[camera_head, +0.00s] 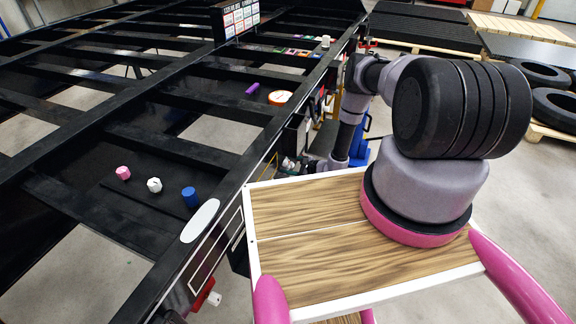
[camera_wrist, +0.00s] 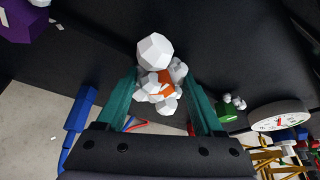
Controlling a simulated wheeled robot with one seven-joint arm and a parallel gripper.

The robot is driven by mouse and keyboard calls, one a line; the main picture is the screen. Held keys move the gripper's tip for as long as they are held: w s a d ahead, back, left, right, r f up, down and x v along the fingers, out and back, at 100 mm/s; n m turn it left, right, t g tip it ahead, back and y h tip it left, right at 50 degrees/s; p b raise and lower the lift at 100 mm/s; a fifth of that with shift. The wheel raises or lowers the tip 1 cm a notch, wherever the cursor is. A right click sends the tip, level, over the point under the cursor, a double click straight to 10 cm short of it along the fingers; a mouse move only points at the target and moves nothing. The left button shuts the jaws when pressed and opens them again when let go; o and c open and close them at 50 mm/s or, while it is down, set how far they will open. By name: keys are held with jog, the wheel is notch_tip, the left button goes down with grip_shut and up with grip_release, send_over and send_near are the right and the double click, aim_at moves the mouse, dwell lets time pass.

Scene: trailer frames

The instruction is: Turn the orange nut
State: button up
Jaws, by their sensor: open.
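The orange nut (camera_wrist: 168,90) shows in the wrist view as a small orange part among several white faceted knobs, on a dark panel. The knobs cover much of it. My gripper (camera_wrist: 160,80) is open, with one teal finger on each side of this cluster. The fingers look close to the knobs, but I cannot tell whether they touch. In the head view my gripper (camera_head: 294,165) is small, beside the side of the black trailer frame (camera_head: 225,183). The orange nut cannot be made out there.
In the wrist view, a green part with white knobs (camera_wrist: 230,106) and a round dial (camera_wrist: 278,115) are at right, a blue part (camera_wrist: 80,118) at left, a purple one (camera_wrist: 25,22) at upper left. Pink (camera_head: 123,173), white (camera_head: 154,185) and blue (camera_head: 189,196) pieces sit on the frame.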

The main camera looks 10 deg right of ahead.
grip_shut()
dwell(0.3)
jog(key=shift+w+r+m+g, duration=0.1)
jog(key=shift+m+g, duration=0.5)
jog(key=shift+m, duration=0.4)
jog(key=m+g+y, duration=0.1)
jog(key=m+g, duration=0.1)
jog(key=m, duration=0.1)
jog(key=shift+w+d+y, duration=0.15)
jog(key=shift+y, duration=0.25)
jog(key=m+g+y, duration=0.1)
jog(key=m, duration=0.2)
jog(key=shift+w+d, duration=0.1)
jog(key=shift+w+m+g+y, duration=0.1)
jog(key=shift+m+g+y, duration=0.65)
jog(key=shift+m, duration=0.55)
